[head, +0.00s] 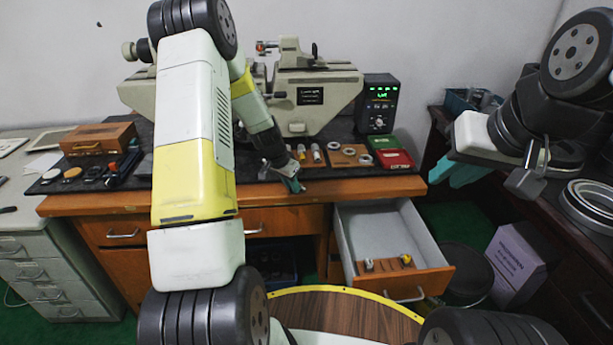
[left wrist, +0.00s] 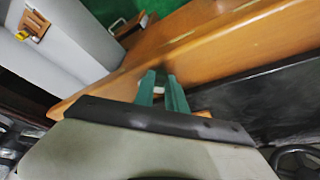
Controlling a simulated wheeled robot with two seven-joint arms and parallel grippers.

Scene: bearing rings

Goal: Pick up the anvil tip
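I cannot tell for sure which piece is the anvil tip. Small upright metal and white cylinders (head: 316,153) stand near the bench's front edge in the head view. My left gripper (head: 293,183) is just in front of them, at the bench edge, pointing down. In the left wrist view its two teal fingers (left wrist: 163,88) stand a little apart, with a small pale thing (left wrist: 158,91) showing between them. Whether they grip it is not clear. My right gripper (head: 460,171) hangs at the right, empty and away from the bench, its teal fingers apart.
An open drawer (head: 350,228) below the bench holds a wooden block (head: 388,267) with small parts. A board with rings (head: 349,154), a red case (head: 394,159) and a display box (head: 378,103) are to the right. A grey machine (head: 313,88) stands behind.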

